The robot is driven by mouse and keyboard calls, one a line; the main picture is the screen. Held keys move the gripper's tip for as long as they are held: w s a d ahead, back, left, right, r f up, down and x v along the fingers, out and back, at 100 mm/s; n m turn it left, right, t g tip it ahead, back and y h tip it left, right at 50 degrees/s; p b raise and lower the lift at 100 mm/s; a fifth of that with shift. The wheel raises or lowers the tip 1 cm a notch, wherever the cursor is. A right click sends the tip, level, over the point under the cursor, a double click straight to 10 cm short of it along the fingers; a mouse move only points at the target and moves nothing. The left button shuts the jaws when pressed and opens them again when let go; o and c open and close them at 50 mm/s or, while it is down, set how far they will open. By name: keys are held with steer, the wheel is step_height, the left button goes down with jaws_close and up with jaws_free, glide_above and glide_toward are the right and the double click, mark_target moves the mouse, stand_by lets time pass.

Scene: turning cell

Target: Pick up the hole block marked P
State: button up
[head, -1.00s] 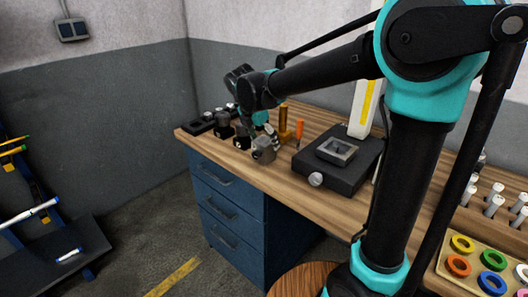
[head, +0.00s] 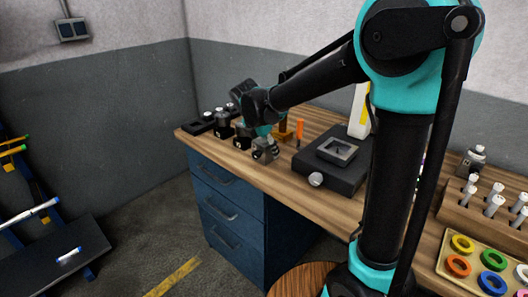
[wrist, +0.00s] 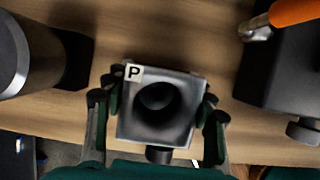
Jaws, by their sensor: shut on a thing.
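The hole block marked P (wrist: 180,125) is a grey metal block with a dark round hole and a white P label at its upper left corner in the wrist view. My gripper (wrist: 160,108) has one finger on each side of it and is shut on it. In the head view my gripper (head: 265,146) is over the front part of the wooden bench, around the grey block (head: 261,156), which it partly hides. I cannot tell whether the block touches the bench top.
A black base with a square grey frame (head: 338,148) stands to the right on the bench (head: 290,172). An orange-handled tool (head: 299,128) stands behind. Dark blocks (head: 223,128) are to the left. A wooden holder with pegs (head: 480,205) and coloured rings (head: 462,244) are far right.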

jaws_close()
